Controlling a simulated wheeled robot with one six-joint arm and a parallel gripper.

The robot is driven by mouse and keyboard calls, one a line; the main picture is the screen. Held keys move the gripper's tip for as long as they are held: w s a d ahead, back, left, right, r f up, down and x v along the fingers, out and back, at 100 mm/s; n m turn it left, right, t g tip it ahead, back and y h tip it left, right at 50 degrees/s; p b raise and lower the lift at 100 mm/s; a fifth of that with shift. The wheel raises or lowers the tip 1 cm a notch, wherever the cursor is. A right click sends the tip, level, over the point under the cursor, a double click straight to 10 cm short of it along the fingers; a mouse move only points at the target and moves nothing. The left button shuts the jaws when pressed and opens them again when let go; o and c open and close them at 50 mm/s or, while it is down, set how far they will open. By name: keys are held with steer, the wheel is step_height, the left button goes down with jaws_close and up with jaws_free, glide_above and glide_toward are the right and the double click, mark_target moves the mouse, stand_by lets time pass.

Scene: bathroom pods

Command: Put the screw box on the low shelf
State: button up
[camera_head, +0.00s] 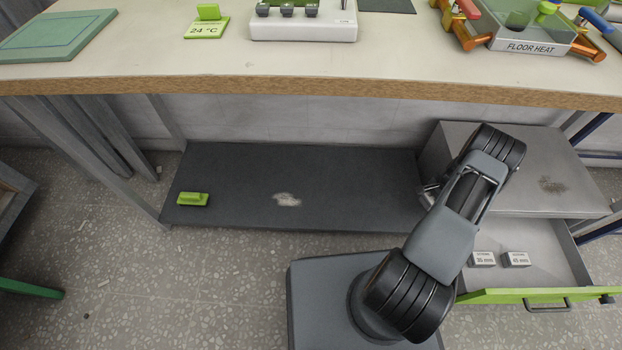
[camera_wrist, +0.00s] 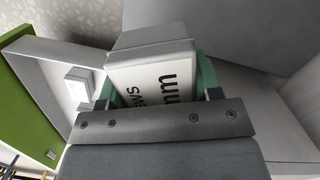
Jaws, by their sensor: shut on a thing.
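My gripper (camera_wrist: 156,82) is shut on a screw box (camera_wrist: 150,68) in the wrist view. The box is pale with dark lettering that includes "mm"; its size number is not readable. It sits between the green fingers. The low shelf (camera_head: 345,180) is the dark board under the workbench, to the left of the metal drawer cabinet. Two more small boxes, marked 35 mm (camera_head: 482,259) and 45 mm (camera_head: 516,259), lie in the open drawer (camera_head: 545,262).
A green object (camera_head: 193,199) lies at the shelf's left end. A pale worn patch (camera_head: 287,200) marks its middle; the rest looks clear. The workbench (camera_head: 300,88) overhangs the shelf. The cabinet (camera_head: 540,190) stands at right, its green-fronted drawer pulled out. The green front (camera_wrist: 30,90) shows in the wrist view.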

steer(key=shift+s+d+f, duration=0.2)
steer(key=shift+d+f, duration=0.15)
steer(key=shift+d, duration=0.1)
steer(key=shift+a+f, duration=0.1)
steer(key=b, duration=0.3)
glide_toward(389, 204)
steer(key=s+d+r, duration=0.2)
steer(key=s+d, duration=0.1)
steer(key=f, duration=0.1)
steer(key=w+a+f+b, duration=0.1)
steer(key=f, duration=0.1)
steer(key=shift+w+a+f+b, duration=0.25)
steer(key=shift+a+b, duration=0.1)
steer(key=shift+a, duration=0.05)
steer(key=shift+w+a+f+b, duration=0.3)
steer(key=shift+a+f, duration=0.2)
steer(key=shift+f, duration=0.1)
steer(key=f+b, duration=0.2)
steer(key=f, duration=0.1)
steer(key=a+f+b, duration=0.1)
steer(key=shift+w+f, duration=0.3)
steer(key=shift+w, duration=0.05)
steer(key=shift+r, duration=0.1)
